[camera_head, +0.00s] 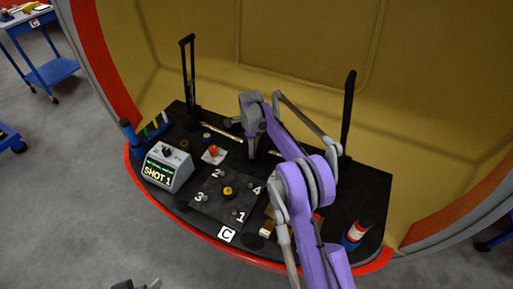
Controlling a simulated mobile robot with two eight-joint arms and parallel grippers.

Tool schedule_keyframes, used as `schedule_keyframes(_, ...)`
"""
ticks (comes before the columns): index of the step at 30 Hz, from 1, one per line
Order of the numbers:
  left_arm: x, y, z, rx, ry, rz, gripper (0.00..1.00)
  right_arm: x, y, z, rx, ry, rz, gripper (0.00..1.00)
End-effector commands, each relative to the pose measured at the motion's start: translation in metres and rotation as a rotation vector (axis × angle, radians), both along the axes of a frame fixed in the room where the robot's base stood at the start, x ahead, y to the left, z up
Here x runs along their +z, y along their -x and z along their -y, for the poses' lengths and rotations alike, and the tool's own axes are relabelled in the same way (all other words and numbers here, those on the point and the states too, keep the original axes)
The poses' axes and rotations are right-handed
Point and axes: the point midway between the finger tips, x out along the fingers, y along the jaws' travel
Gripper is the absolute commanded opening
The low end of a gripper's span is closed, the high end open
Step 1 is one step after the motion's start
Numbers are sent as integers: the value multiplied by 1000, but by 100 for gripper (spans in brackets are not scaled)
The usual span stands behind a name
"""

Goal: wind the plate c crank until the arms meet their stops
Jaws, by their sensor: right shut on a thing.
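Plate C is the black deck (205,208), with a white C label (227,235) on its front edge. Two tall black arms stand upright at its back corners, the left arm (188,75) and the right arm (348,112). My purple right arm reaches in from the lower right. My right gripper (250,148) points down at the back middle of the deck, shut on what appears to be the crank, which the gripper and wrist largely hide. Whether the arms touch their stops cannot be told. A grey piece, perhaps of my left gripper (137,284), shows at the bottom edge.
A display box (167,168) reading SHOT 1 stands at the deck's left. A red button (213,151) and a yellow knob (228,191) are near the middle. A red, white and blue cup (355,235) stands at the right. A yellow shell surrounds the back.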

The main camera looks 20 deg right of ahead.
Motion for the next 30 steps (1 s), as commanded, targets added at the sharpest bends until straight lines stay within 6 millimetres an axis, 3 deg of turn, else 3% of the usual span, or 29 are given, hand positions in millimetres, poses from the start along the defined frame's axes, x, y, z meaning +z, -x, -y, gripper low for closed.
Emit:
schedule_keyframes(9, 1, 0, 0, 0, 0, 0, 84, 1, -8, -11, 9, -5, 4, 0)
schedule_keyframes(26, 1, 0, 0, 0, 0, 0, 84, 1, -10, -14, 13, -6, 7, 0)
schedule_keyframes(27, 1, 0, 0, 0, 0, 0, 84, 1, -10, -14, 13, -6, 7, 37)
schedule_keyframes(30, 1, 0, 0, 0, 0, 0, 84, 1, -9, -12, 11, -4, 5, 55)
